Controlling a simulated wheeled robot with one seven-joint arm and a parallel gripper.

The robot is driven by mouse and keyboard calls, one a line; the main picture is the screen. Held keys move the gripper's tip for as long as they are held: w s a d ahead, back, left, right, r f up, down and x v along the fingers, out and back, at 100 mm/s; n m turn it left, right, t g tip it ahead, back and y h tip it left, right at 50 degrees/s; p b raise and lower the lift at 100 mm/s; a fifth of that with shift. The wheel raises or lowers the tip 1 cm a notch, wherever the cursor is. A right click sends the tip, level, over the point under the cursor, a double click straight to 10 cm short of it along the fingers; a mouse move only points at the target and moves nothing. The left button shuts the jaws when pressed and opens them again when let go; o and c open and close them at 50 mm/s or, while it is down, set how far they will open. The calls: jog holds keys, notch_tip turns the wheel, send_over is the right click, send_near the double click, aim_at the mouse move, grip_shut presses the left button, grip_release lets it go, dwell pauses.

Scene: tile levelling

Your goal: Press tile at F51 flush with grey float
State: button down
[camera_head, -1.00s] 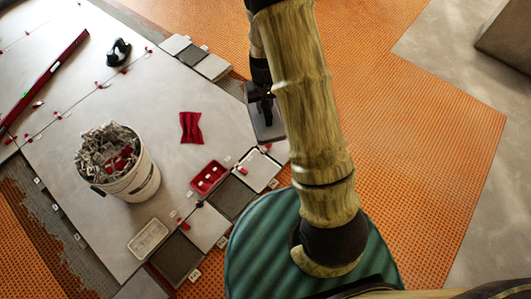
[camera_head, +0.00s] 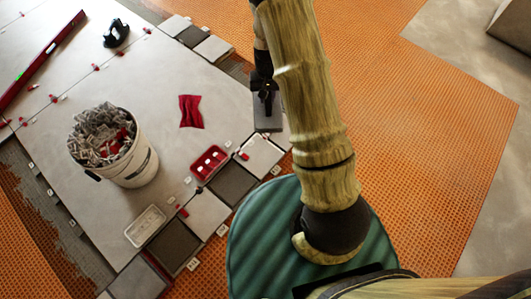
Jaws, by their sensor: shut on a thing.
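My gripper (camera_head: 264,88) is shut on the handle of the grey float (camera_head: 267,118), partly hidden beside my arm. The float's flat plate hangs beyond the light tile (camera_head: 262,154) at the end of the front row of small tiles. I cannot tell whether the plate touches anything beneath it. The small tiles alternate light and dark, with small white tags beside them. The tag text is too small to read, so I cannot tell which tile is F51.
A white bucket (camera_head: 137,165) of clips stands on the large tiles. A red tray (camera_head: 208,163), a white tray (camera_head: 145,226), a red cloth (camera_head: 190,111), a black tool (camera_head: 116,33) and a red level (camera_head: 40,62) lie around it. Orange matting (camera_head: 430,120) is open at right.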

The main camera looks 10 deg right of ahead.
notch_tip(320, 180, down, 44)
jog(key=w+m+b, duration=0.2)
jog(key=m+b, duration=0.6)
jog(key=b, duration=1.8)
jog(key=shift+w+m, duration=0.4)
notch_tip(320, 180, down, 8)
jog(key=b, duration=0.7)
jog(key=shift+r, duration=0.15)
jog(key=shift+f+b, duration=0.45)
jog(key=shift+f, duration=0.15)
jog(key=shift+r+p, duration=0.6)
jog(key=shift+p, duration=0.1)
